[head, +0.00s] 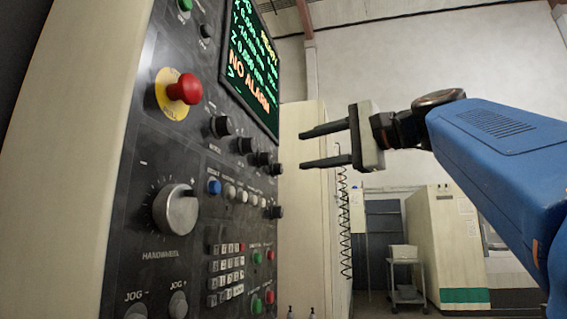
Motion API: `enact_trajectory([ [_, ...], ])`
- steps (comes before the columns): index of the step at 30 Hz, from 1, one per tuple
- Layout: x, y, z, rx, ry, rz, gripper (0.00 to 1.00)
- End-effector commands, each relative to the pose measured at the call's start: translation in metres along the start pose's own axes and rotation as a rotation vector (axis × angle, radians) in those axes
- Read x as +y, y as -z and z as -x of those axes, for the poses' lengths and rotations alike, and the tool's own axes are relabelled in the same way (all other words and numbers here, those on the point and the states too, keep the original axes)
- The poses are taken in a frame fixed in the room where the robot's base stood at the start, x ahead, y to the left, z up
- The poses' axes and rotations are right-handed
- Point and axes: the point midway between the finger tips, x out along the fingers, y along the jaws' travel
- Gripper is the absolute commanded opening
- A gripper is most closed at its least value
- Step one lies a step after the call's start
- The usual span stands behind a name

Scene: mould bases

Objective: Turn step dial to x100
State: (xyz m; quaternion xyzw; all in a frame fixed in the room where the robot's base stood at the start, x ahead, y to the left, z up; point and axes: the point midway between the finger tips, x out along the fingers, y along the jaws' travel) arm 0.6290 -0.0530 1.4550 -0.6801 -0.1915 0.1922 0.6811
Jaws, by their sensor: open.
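A machine control panel (132,190) stands at the left with a slanting row of small black knobs, including one at the near end (221,126), a middle one (244,145) and two farther ones (263,159). A lone black knob (274,212) sits lower at the far edge. Their labels are too small to read, so I cannot tell which is the step dial or where it points. My gripper (303,150) is open and empty, its two dark fingers pointing left towards the panel. It appears right of the knobs, apart from them.
A large grey handwheel (176,210), a red emergency button (184,88), a blue button (214,187) and a keypad (225,272) also stick out from the panel. A screen (250,62) reads "NO ALARM". A coiled cable (344,225) hangs behind; a cart (404,272) stands far back.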

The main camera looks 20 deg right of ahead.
Motion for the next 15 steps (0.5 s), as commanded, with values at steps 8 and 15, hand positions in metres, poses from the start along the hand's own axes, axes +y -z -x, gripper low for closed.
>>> enact_trajectory([
  [8,0.0,0.001,0.018,0.004,0.0,0.001,0.45],
  [15,0.0,0.001,0.032,0.003,0.0,0.0,0.45],
])
